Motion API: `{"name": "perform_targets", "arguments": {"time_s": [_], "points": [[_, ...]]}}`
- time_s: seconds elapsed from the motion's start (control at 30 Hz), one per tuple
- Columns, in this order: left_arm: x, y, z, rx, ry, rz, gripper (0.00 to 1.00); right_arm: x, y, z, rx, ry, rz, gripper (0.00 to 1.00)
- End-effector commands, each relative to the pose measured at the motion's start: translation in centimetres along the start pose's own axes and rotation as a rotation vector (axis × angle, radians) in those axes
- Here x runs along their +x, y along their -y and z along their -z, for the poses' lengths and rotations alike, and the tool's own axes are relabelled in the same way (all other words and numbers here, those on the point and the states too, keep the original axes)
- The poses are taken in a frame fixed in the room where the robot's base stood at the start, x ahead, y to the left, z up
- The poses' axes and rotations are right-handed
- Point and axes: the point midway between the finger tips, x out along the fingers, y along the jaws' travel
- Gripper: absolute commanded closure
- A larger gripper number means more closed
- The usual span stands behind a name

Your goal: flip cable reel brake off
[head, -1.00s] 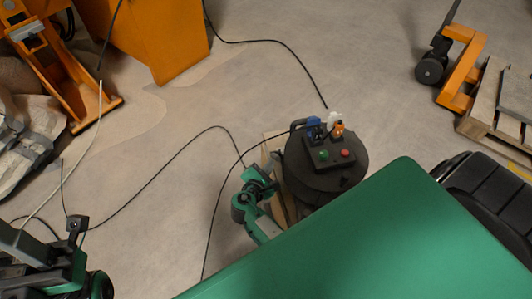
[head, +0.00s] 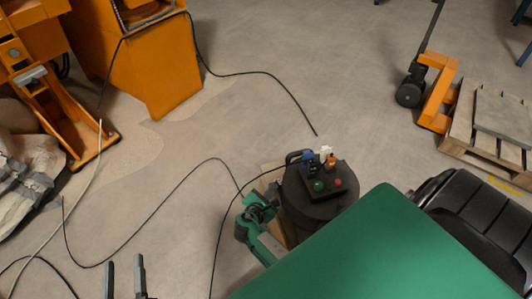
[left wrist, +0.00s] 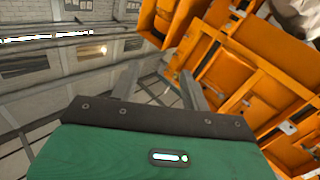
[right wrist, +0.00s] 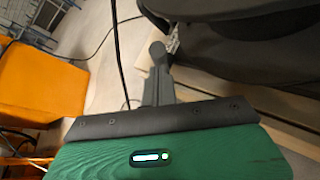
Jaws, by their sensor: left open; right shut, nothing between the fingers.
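A dark round drum (head: 330,207) stands on the floor, with a small control box (head: 322,181) on top. I cannot tell for sure that it is the cable reel. My right gripper (head: 262,204) is low at the drum's left side. In the right wrist view its fingers (right wrist: 158,92) are shut and empty, with a dark knob-ended shape (right wrist: 157,52) at their tips. I cannot tell whether this is a brake lever or touches them. The drum's dark curved side (right wrist: 240,55) shows right of it. My left gripper (head: 125,276) is open and empty, well left of the drum.
Black cables (head: 150,225) run across the floor to the drum. An orange cabinet (head: 150,70) stands at the back left and an orange pallet jack (head: 437,95) with a pallet (head: 480,125) at the right. Pale boards (head: 272,178) lie beside the drum.

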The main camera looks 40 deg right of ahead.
Motion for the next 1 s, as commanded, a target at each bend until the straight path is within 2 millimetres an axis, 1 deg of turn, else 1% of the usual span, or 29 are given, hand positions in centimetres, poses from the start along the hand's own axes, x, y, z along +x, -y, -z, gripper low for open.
{"name": "perform_targets", "arguments": {"time_s": [0.03, 0.17, 0.27, 0.37, 0.57, 0.77, 1.0], "points": [[-0.6, -0.4, -1.3, -0.012, 0.085, -0.002, 0.53, 0.0, -0.2, -0.5, -0.005, -0.003, 0.006, 1.0], [-2.6, -1.5, -5.2, -0.044, 0.298, -0.011, 0.53, 0.3, -0.3, -0.8, -0.02, -0.016, 0.019, 1.0], [-3.9, -1.7, -7.0, -0.051, 0.429, -0.01, 0.53, 0.4, -0.3, -0.9, -0.03, -0.026, 0.03, 1.0], [-3.9, -0.5, -6.7, -0.028, 0.504, 0.011, 0.53, 0.6, -0.4, -1.1, -0.041, -0.036, 0.04, 1.0], [-5.1, 1.5, -6.7, 0.0, 0.674, 0.055, 0.53, 0.8, -0.6, -1.4, -0.063, -0.056, 0.062, 1.0], [-6.8, 3.4, -6.3, 0.018, 0.84, 0.106, 0.53, 1.0, -0.8, -1.6, -0.086, -0.078, 0.085, 1.0], [-9.4, 5.5, -5.3, 0.026, 1.036, 0.175, 0.53, 1.2, -1.1, -1.8, -0.114, -0.105, 0.113, 1.0]]}}
